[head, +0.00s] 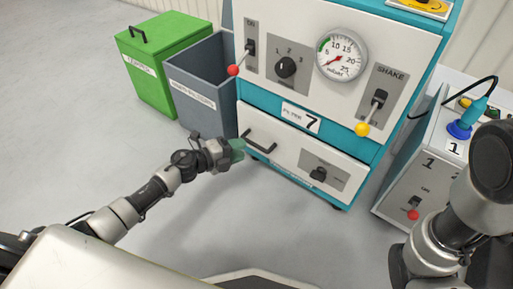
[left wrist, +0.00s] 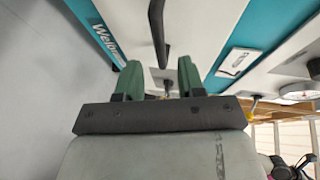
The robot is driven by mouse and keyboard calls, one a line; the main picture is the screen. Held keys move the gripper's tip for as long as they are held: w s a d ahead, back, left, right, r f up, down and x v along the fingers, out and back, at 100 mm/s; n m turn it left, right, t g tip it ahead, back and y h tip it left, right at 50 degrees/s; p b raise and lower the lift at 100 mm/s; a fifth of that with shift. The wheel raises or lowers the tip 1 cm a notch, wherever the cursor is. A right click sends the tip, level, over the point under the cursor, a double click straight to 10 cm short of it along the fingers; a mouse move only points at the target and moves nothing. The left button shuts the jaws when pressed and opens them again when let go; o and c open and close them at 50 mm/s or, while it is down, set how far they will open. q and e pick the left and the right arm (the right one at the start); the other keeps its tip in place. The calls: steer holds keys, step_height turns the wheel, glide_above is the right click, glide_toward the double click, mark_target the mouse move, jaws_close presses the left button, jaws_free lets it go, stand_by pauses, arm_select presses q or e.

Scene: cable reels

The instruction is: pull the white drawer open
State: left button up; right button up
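The white drawer (head: 289,158) is at the bottom of the teal and white machine, and its front looks flush with the cabinet. Its black bar handle (head: 261,141) is on the left part of the front. My left gripper (head: 238,149) is just left of and below the handle. In the left wrist view its two green fingers (left wrist: 160,75) are apart, and the handle (left wrist: 158,30) lies ahead of the gap, its near end lined up between the fingertips. I cannot tell whether they touch. My right arm shows at the right edge, with its gripper out of view.
A grey bin (head: 203,88) and a green bin (head: 160,57) stand left of the machine. A grey control box (head: 419,180) stands to its right. Levers (head: 362,128) stick out above the drawer. The floor in front is clear.

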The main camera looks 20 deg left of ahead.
mark_target(253, 145)
arm_select(q)
steer(key=b+x, duration=0.2)
steer(key=x, duration=0.3)
steer(key=shift+w+d+f, duration=0.15)
steer(key=shift+w+d, duration=0.1)
steer(key=shift+w, duration=0.05)
jaws_close()
